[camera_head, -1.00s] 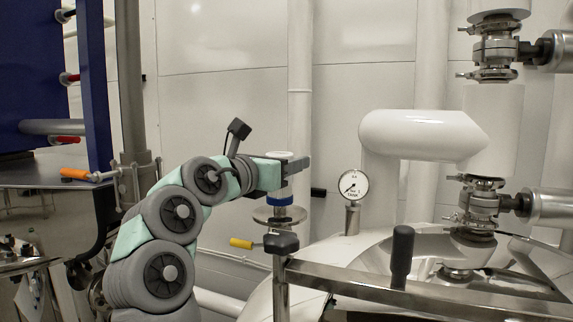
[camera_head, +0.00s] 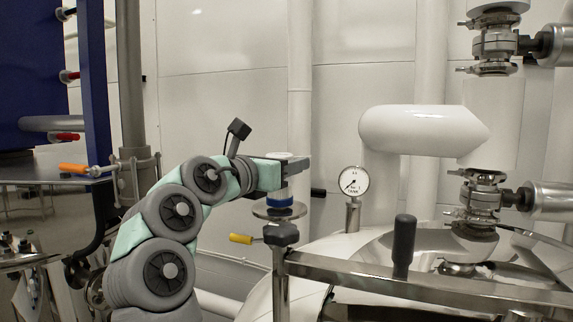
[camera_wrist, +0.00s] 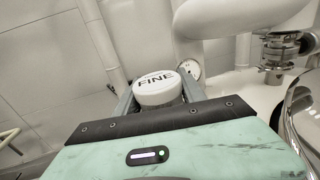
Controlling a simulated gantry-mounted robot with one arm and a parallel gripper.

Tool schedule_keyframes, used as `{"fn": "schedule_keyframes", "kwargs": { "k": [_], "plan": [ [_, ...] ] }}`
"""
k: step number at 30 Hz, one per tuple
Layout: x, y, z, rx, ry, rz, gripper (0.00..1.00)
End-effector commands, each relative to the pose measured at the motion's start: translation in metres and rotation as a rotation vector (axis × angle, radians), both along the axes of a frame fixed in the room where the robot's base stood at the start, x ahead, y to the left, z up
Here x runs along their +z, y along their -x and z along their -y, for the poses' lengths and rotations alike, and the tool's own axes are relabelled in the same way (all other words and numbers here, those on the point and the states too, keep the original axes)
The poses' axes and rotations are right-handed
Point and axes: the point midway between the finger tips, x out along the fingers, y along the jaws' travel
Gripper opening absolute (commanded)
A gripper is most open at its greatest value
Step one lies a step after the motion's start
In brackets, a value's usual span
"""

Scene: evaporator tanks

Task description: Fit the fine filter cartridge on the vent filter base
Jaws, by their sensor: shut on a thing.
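The fine filter cartridge (camera_wrist: 156,92) shows in the wrist view as a round white top marked FINE, between my fingers. In the head view its blue lower band (camera_head: 279,201) shows below my gripper (camera_head: 290,168). My gripper is shut on the cartridge and hides much of its body. The cartridge looks upright. The vent filter base (camera_head: 268,214) is a steel disc directly under the blue band. The band looks very close to the disc; I cannot tell whether they touch.
A yellow-handled valve (camera_head: 241,239) and a black knob (camera_head: 281,234) sit just below the base. A pressure gauge (camera_head: 354,182) and a white elbow pipe (camera_head: 420,133) stand to the right. A steel rail (camera_head: 420,285) with a black handle (camera_head: 403,246) crosses the front right.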

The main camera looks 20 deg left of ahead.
Motion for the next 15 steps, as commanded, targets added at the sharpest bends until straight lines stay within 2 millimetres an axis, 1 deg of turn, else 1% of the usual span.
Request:
{"fn": "schedule_keyframes", "kwargs": {
  "k": [15],
  "plan": [
    [-0.0065, 0.0001, -0.0003, 0.0, 0.001, 0.001, 0.05]
  ]
}}
